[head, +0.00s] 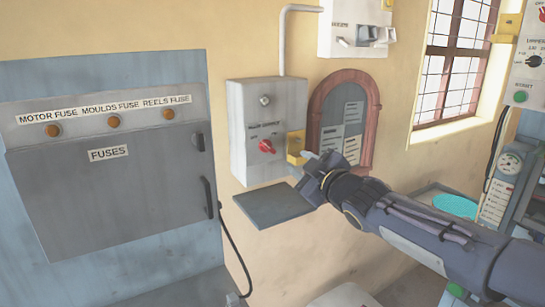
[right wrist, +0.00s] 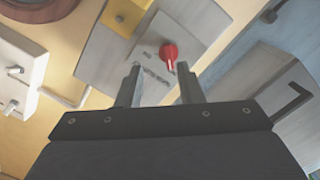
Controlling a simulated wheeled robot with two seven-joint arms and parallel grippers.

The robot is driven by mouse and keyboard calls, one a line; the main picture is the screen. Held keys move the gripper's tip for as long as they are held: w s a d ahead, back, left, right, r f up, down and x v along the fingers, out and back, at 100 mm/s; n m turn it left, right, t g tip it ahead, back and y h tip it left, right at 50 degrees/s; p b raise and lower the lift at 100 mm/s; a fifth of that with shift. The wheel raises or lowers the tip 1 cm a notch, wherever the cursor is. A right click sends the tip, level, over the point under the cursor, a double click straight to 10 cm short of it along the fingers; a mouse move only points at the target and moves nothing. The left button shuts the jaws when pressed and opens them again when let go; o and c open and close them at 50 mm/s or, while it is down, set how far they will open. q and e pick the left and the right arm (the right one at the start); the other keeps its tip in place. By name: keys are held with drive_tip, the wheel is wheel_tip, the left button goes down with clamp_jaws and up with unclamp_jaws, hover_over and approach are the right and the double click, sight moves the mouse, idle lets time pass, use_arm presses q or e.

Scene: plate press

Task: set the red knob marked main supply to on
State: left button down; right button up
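The red knob (head: 266,146) is on the front of the grey main supply box (head: 248,128) on the wall, below a small round lamp. Its "main supply" label is just above it; the position marks are too small to read surely. In the right wrist view the red knob (right wrist: 169,52) shows between and beyond the fingertips. My right gripper (head: 310,172) is to the right of the knob and in front of the wall, apart from it. Its fingers (right wrist: 160,76) are spread and empty. My left gripper is not in view.
A yellow block (head: 295,146) is at the box's right edge, close to my right gripper. A grey flap or shelf (head: 272,205) is below the box. The fuse cabinet (head: 105,190) stands left; a wooden-framed board (head: 370,110) hangs right.

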sight(270, 148)
drive_tip(key=shift+n+y, duration=0.7)
drive_tip(key=shift+n, duration=0.1)
drive_tip(key=w+a, duration=0.2)
drive_tip(key=w+a+p, duration=0.1)
drive_tip(key=w+a, duration=0.1)
drive_tip(key=w+a+p, duration=0.1)
drive_tip(key=w+a, duration=0.1)
drive_tip(key=shift+w+a+r, duration=0.1)
drive_tip(key=shift+w+r, duration=0.1)
drive_tip(key=shift+r, duration=0.2)
drive_tip(key=shift+w+a+f+p, duration=0.1)
drive_tip(key=shift+w+a+p, duration=0.25)
drive_tip(key=shift+w, duration=0.25)
drive_tip(key=shift+d, duration=0.1)
clamp_jaws()
